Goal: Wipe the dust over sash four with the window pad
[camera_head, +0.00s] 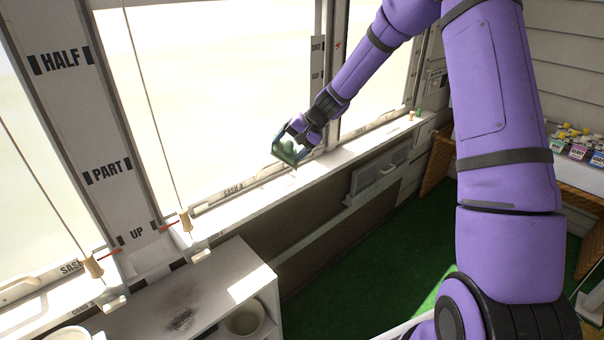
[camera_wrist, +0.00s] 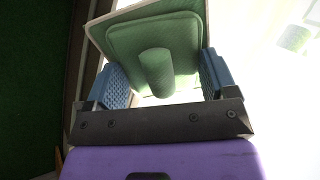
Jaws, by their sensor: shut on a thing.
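My gripper (camera_head: 290,141) is at the lower right part of the window pane above the label "SASH 4" (camera_head: 233,190). It is shut on the green window pad (camera_head: 284,151). In the wrist view the pad (camera_wrist: 180,45) shows a green back plate and a round green knob, with the blue fingers of my gripper (camera_wrist: 158,80) on either side of it. The pad is tilted and close to the glass; I cannot tell whether it touches. The sash four pane (camera_head: 190,90) is very bright, and no dust can be made out on it.
The white sill (camera_head: 262,178) runs below the sashes. A cord with a wooden toggle (camera_head: 185,221) hangs at the left of sash four. A white shelf unit (camera_head: 215,290) with a dark smudge stands below left. Green floor (camera_head: 330,270) is open. Small cartons (camera_head: 578,150) stand at the right.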

